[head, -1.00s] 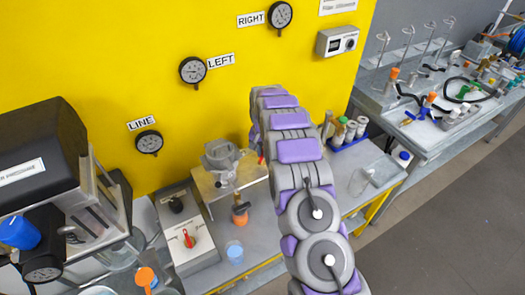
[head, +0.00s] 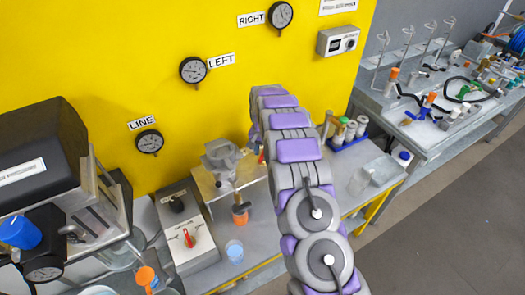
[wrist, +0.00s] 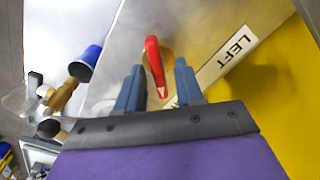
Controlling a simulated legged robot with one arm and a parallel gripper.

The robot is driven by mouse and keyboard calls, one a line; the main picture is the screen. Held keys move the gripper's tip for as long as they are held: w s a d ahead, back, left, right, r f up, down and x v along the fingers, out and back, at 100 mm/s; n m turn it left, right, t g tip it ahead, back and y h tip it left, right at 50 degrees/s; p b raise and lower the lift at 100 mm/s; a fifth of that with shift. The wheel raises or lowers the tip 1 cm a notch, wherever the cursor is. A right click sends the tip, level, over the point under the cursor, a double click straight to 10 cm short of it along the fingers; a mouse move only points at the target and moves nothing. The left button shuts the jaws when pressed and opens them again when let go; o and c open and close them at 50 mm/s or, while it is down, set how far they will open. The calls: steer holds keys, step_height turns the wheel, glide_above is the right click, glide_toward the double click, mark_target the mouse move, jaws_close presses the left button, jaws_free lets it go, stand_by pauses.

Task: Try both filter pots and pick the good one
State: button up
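In the wrist view, my gripper (wrist: 158,84) has its two blue fingers apart. A red lever (wrist: 153,62) with a pale tip lies between them, with a gap on each side. It is on a grey metal surface beside a "LEFT" label (wrist: 238,46). In the head view, my arm covers most of my gripper; a bit of red (head: 262,157) shows at its far end. A grey pot-like body (head: 222,155) stands at the metal bracket (head: 250,171), left of my arm. I cannot tell whether it is a filter pot. No second pot shows clearly.
Gauges marked RIGHT (head: 280,15), LEFT (head: 193,70) and LINE (head: 149,142) hang on the yellow wall. A control box (head: 196,254) with a red knob is at lower left. Capped bottles (head: 351,129) stand right of my arm. A blue cup (wrist: 87,58) shows in the wrist view.

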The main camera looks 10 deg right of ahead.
step_height(320, 180, up, 17)
stand_by(0.8)
steer(key=shift+r, duration=0.1)
